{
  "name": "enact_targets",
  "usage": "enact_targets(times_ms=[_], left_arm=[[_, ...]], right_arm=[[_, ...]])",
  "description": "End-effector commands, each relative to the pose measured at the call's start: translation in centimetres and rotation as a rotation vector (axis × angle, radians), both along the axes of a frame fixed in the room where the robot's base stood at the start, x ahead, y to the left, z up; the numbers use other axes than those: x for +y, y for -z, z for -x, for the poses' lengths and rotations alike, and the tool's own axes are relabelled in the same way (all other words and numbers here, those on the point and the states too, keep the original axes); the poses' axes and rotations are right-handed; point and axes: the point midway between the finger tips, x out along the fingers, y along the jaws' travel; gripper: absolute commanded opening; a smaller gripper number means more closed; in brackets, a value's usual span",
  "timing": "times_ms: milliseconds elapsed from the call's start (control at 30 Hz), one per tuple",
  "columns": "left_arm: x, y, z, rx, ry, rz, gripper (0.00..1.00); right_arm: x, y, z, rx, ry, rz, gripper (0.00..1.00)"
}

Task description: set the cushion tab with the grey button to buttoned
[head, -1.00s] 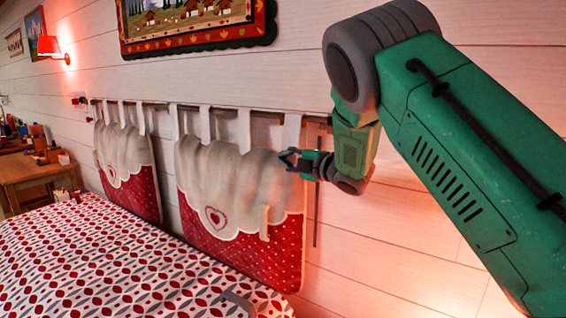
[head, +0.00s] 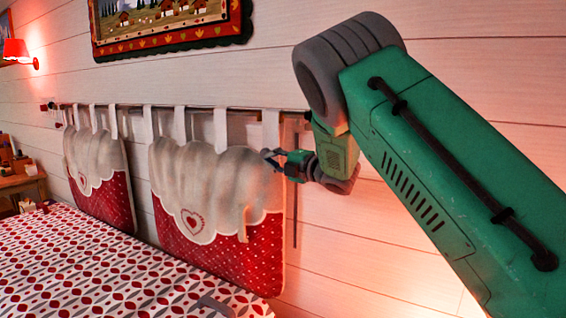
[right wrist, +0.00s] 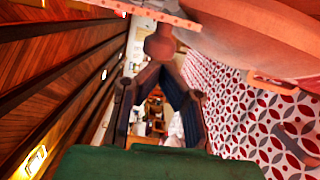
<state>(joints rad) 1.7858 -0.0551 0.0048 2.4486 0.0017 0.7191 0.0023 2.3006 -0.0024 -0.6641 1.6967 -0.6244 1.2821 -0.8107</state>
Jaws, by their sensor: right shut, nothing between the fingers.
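Two hanging cushions with cream scalloped tops and red lower parts are against the wall in the head view. The nearer cushion (head: 190,236) has a heart patch and a narrow tan tab (head: 245,226) low on its right side. A tan tab also shows in the right wrist view (right wrist: 272,81). I cannot make out a grey button. My right gripper (head: 270,156) is shut and empty at the cushion's upper right, above the tab and apart from it. In the right wrist view its fingertips (right wrist: 160,62) are close to a reddish-brown rounded thing. My left gripper is not in view.
The bed (head: 90,270) with a red-and-grey patterned cover lies below the cushions. A grey strap-like piece (head: 216,304) is at its near edge. A rail (head: 200,106) carries the cushions' loops. A framed picture (head: 170,25) hangs above. The plank wall at right is bare.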

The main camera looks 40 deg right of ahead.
Motion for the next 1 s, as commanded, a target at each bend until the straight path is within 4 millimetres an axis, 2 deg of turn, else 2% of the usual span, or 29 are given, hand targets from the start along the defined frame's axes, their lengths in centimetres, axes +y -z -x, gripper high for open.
enact_targets(times_ms=[300,500,867,967,1000], left_arm=[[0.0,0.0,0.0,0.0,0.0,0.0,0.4],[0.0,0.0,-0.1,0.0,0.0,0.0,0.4],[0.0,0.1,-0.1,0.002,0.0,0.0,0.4],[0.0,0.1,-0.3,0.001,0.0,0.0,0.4],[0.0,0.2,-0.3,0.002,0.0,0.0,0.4]], right_arm=[[-1.4,0.1,6.6,0.0,0.003,0.0,0.0],[-1.9,0.1,9.2,0.0,0.001,0.002,0.0],[-2.0,0.3,9.9,0.003,0.001,-0.001,0.0],[-1.6,2.1,9.8,0.04,0.018,-0.046,0.0],[-1.3,3.7,9.7,0.071,0.034,-0.081,0.0]])
